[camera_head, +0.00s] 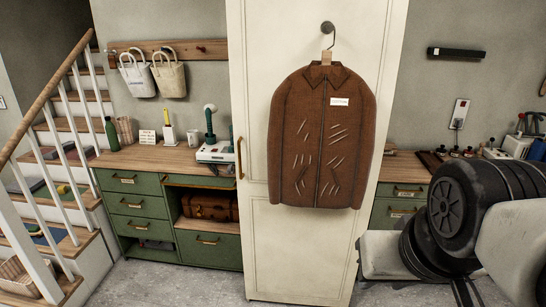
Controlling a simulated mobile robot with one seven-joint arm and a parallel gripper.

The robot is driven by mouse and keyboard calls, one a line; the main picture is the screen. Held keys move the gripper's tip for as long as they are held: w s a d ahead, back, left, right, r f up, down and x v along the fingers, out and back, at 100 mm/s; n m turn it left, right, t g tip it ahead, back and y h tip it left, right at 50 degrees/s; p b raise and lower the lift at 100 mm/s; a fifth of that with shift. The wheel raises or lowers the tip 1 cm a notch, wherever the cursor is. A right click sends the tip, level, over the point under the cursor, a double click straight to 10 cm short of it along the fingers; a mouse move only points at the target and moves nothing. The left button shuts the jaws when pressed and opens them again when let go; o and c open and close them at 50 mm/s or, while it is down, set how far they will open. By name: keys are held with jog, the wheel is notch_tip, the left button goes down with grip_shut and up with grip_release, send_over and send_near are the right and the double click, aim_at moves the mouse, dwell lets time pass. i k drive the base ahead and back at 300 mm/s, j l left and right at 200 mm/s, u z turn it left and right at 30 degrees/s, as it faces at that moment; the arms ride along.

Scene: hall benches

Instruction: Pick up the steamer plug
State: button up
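I cannot make out the steamer plug for certain. A white wall plate (461,108) above the right bench has a small dark object at its lower part, too small to identify. A white device with a teal-topped upright part (213,152), perhaps the steamer, stands at the right end of the left bench. My arm fills the lower right and hides part of the right bench. My gripper is not visible.
A brown jacket (322,135) hangs on the cream door (300,250) between the benches. The left bench (150,158) has green drawers. Small tools crowd the right bench. Stairs (70,130) rise at left. Grey floor (190,285) is open in front.

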aim_at(230, 169)
jog(key=j+z, duration=0.1)
jog(key=j, duration=1)
jog(key=k+j+z, duration=0.15)
jog(key=j, duration=0.4)
jog(key=j+z, duration=0.1)
jog(key=j, duration=0.5)
jog(key=k+j, duration=0.1)
jog(key=j, duration=0.4)
jog(key=k+j+z, duration=0.15)
jog(key=j, duration=0.4)
jog(key=j+z, duration=0.1)
jog(key=j, duration=0.45)
jog(key=i+j, duration=0.2)
jog(key=i, duration=0.35)
jog(key=i+j+z, duration=0.1)
jog(key=i, duration=0.4)
jog(key=i+j, duration=0.3)
jog(key=i, duration=0.25)
jog(key=i+j+z, duration=0.1)
jog(key=i, duration=0.4)
jog(key=i+j, duration=0.35)
jog(key=i, duration=0.2)
